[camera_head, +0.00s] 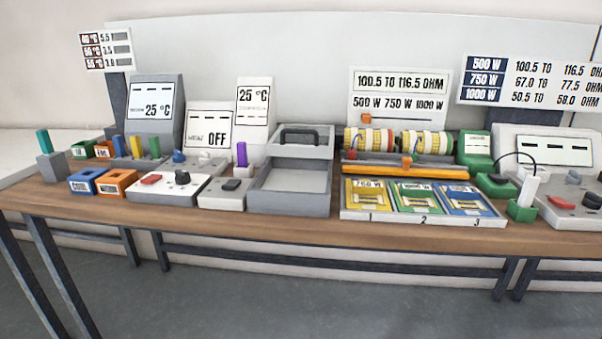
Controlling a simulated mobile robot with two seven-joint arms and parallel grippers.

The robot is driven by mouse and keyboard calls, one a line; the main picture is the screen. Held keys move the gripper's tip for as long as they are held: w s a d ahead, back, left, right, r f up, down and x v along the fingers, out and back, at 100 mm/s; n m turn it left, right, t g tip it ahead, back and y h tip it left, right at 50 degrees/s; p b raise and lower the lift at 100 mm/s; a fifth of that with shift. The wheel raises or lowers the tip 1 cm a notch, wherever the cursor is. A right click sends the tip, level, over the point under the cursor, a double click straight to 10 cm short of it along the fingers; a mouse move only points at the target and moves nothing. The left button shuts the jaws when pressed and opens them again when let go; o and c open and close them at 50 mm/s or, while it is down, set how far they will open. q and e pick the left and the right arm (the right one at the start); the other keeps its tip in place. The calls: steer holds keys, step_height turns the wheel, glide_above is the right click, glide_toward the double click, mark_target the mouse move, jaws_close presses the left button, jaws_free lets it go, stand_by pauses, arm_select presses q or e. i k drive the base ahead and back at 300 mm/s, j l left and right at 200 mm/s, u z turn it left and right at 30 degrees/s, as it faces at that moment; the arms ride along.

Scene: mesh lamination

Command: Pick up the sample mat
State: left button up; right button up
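Three flat coloured pieces that look like mats lie side by side in a white tray (375,217) with slots numbered 1, 2 and 3, at the right of centre on the bench. The yellow mat (367,207) is in slot 1, the green mat (417,208) in slot 2 and the blue mat (466,209) in slot 3. The yellow one carries a label that seems to read 750 W; the other labels are too small to read surely. I cannot tell which is the sample mat. Neither of my grippers is in view.
An orange bar (405,171) and two wound rolls (369,141) stand right behind the tray. A grey open box (292,204) is to its left. A green holder with a white probe (523,208) stands at its right. The wooden bench's front edge (280,232) is clear.

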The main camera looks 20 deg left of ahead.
mark_target(459, 198)
steer(key=i+j, duration=0.15)
steer(key=i+j+z, duration=0.6)
steer(key=i, duration=0.15)
